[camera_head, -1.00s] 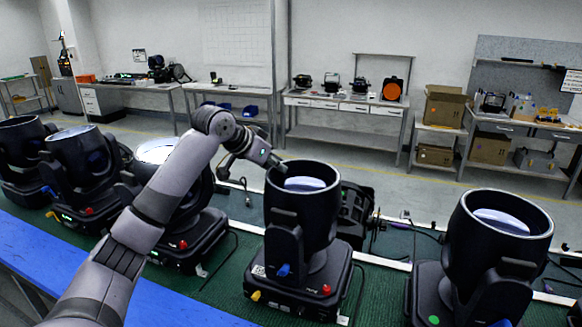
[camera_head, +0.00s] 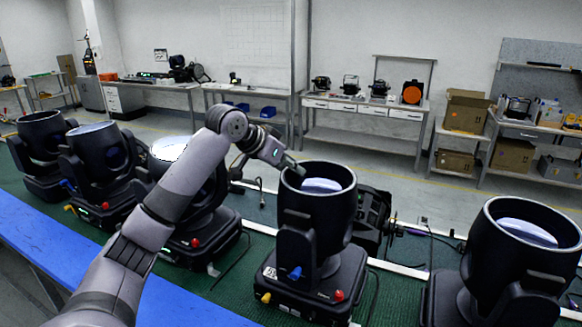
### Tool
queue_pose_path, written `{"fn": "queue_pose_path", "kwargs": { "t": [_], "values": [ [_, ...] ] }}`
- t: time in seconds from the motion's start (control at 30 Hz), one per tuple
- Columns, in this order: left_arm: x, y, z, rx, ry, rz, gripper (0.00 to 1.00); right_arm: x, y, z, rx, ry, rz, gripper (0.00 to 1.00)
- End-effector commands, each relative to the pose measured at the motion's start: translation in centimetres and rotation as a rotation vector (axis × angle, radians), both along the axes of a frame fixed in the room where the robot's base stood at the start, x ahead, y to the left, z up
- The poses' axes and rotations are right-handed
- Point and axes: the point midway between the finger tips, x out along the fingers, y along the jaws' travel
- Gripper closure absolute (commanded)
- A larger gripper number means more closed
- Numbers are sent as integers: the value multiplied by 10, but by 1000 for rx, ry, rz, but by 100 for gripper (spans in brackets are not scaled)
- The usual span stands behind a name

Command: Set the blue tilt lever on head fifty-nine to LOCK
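A row of black moving heads stands on a green mat. The middle one (camera_head: 318,215) has an upward-facing can with a pale lens, and a blue lever (camera_head: 295,272) low on its yoke, facing me. A red knob and a yellow knob sit on its base. The lever's LOCK marking is too small to see. My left gripper (camera_head: 288,166) is at the far left of the middle can's rim, well above the blue lever. Its fingers are small and partly hidden; contact is unclear. My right gripper is out of view.
More heads stand left (camera_head: 100,165) and right (camera_head: 520,255) of the middle one. A blue strip (camera_head: 60,250) runs along the near edge. A black unit and cables (camera_head: 372,215) lie behind the middle head. Workbenches (camera_head: 360,108) line the far wall.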

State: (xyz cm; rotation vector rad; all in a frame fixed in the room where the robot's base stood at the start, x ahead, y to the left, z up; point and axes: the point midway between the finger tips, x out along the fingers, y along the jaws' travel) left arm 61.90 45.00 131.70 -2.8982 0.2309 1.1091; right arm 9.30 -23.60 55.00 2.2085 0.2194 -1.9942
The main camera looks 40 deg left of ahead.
Motion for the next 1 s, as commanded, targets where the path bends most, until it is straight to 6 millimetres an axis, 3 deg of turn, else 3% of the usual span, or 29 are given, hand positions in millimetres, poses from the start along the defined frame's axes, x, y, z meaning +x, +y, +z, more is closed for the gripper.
{"fn": "queue_pose_path", "kwargs": {
  "t": [0.17, 0.7, 1.0],
  "values": [
    [-7, 2, 7, 2, -1, 1, 72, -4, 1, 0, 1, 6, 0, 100],
    [-80, 15, 72, 1, 1, 1, 72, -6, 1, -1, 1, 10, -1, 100],
    [-88, 15, 79, -1, 1, 1, 72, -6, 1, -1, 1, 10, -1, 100]
  ]
}}
